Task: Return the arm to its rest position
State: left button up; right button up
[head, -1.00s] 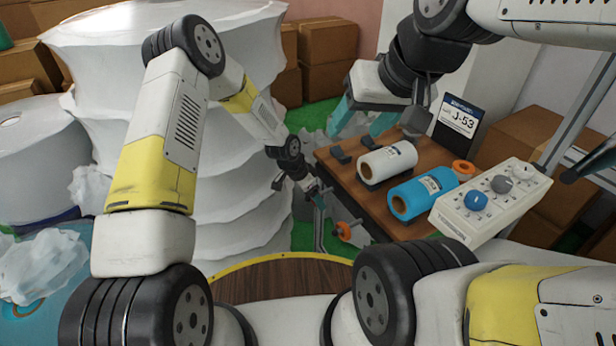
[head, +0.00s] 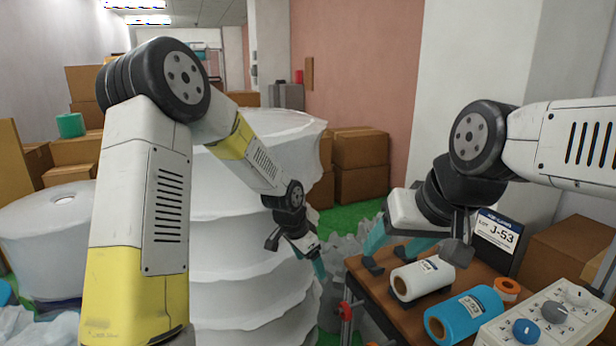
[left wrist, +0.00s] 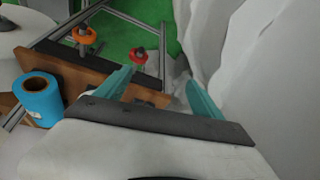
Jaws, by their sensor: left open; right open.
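My left gripper (head: 318,268) hangs in front of the big white stacked material, to the left of the wooden table. Its two teal fingers are apart in the left wrist view (left wrist: 160,88), with nothing between them. My right gripper (head: 395,247) is over the back left of the table, near the white roll. Its teal fingers are spread and I see nothing held in them, though the wrist hides part of it.
The white stack (head: 245,255) stands close to my left arm. Boxes (head: 358,165) stand behind.

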pick_arm(q)
jog(key=s+a+r+n+t+y, duration=0.1)
jog(key=s+a+r+n, duration=0.3)
jog(key=r, duration=0.5)
jog(key=s+a+r+n+t, duration=0.1)
jog(key=s+a+r, duration=0.5)
jog(key=r, duration=0.2)
jog(key=s+a+r+n, duration=0.2)
jog(key=s, duration=0.5)
jog(key=s+a+r+n+t, duration=0.1)
jog(key=s+a+r+n, duration=0.1)
jog(key=s, duration=0.6)
jog(key=shift+a+r+n, duration=0.4)
jog(key=shift+r+n, duration=0.3)
jog(key=shift+r, duration=0.15)
